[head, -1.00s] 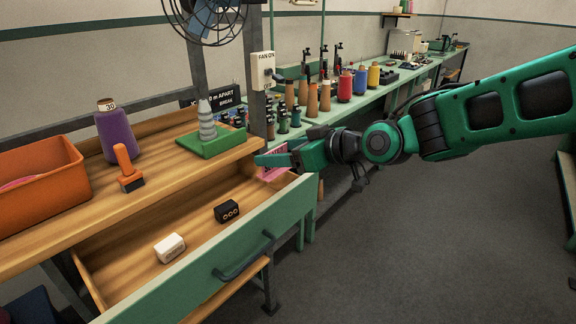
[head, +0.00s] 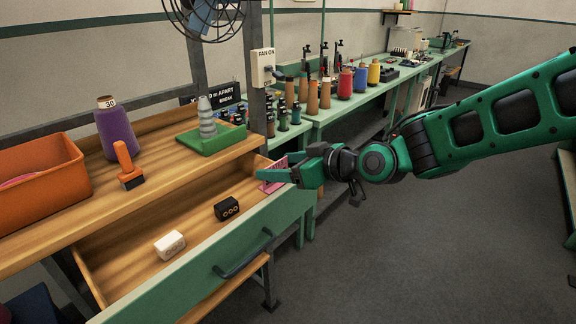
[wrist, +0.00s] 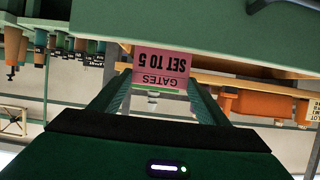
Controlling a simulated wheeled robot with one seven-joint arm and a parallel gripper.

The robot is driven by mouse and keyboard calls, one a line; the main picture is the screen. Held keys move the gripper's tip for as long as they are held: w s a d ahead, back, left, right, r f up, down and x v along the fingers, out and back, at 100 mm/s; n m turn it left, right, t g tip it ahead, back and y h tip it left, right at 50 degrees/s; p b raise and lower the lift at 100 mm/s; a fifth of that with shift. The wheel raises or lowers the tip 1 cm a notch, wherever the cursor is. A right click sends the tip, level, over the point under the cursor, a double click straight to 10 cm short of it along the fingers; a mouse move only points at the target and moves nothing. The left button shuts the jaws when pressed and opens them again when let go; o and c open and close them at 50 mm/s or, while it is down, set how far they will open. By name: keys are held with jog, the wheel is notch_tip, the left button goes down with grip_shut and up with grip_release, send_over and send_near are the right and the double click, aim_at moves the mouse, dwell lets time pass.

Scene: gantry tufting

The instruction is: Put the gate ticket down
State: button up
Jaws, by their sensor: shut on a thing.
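The gate ticket is a pink card (head: 270,187) at the far right end of the open drawer (head: 232,254), partly hidden by my fingers in the head view. In the wrist view the ticket (wrist: 161,68) shows upside down, reading "GATES SET TO 5", between my fingertips. My gripper (head: 270,175) is shut on it. I cannot tell whether the card touches the drawer floor. A white block (head: 169,244) and a black block with rings (head: 227,209) lie in the drawer.
On the wooden top stand an orange bin (head: 40,172), a purple cone (head: 117,132), an orange-handled tool (head: 127,166) and a grey cone on a green base (head: 208,138). A fan switch (head: 264,68) is on the post. The drawer floor around the blocks is clear.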

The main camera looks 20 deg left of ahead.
jog(key=o, duration=1)
jog(key=shift+r, duration=0.5)
jog(key=v, duration=1.2)
jog(key=shift+d, duration=0.1)
